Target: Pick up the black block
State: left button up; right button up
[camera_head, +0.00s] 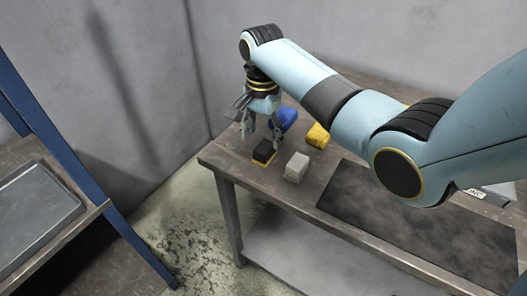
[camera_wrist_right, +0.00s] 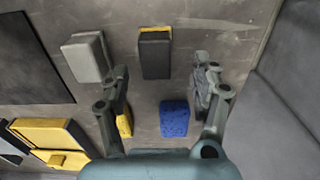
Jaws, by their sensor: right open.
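The black block (camera_head: 264,151), with a yellow lower layer, lies near the left front corner of the steel table (camera_head: 232,163). In the right wrist view the black block (camera_wrist_right: 155,57) lies ahead of the fingers, with its yellow layer showing along the far edge. My right gripper (camera_head: 261,137) is open and empty, pointing down above and just behind the block. In the wrist view its fingers (camera_wrist_right: 160,85) are spread, with the block beyond the gap between their tips. I cannot tell whether they touch anything. My left gripper is not in view.
A grey block (camera_head: 297,167) lies right of the black one. A blue block (camera_head: 286,117) and a yellow block (camera_head: 318,135) lie behind. A dark mat (camera_head: 430,225) covers the table's right part. A tray (camera_head: 38,208) lies on a surface at left, beside a blue post (camera_head: 92,172).

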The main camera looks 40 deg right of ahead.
aim_at(264, 146)
jog(key=f, duration=0.4)
jog(key=shift+s+d, duration=0.1)
jog(key=shift+s, duration=0.2)
jog(key=shift+f, duration=0.3)
jog(key=shift+c, duration=1.4)
jog(key=c, duration=0.5)
grip_shut()
jog(key=shift+w+r, duration=0.1)
jog(key=shift+r, duration=0.35)
jog(key=r, duration=0.3)
jog(key=shift+s+d+r, duration=0.35)
jog(key=shift+s+r, duration=0.05)
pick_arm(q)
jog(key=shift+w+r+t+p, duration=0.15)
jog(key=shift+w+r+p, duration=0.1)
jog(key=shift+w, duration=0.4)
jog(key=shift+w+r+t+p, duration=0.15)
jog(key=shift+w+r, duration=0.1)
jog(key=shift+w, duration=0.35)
pick_arm(e)
jog(key=s+d+r, duration=0.5)
jog(key=s+r, duration=0.1)
jog(key=s, duration=0.3)
jog(key=shift+d+r, duration=0.2)
jog(key=shift+d, duration=0.2)
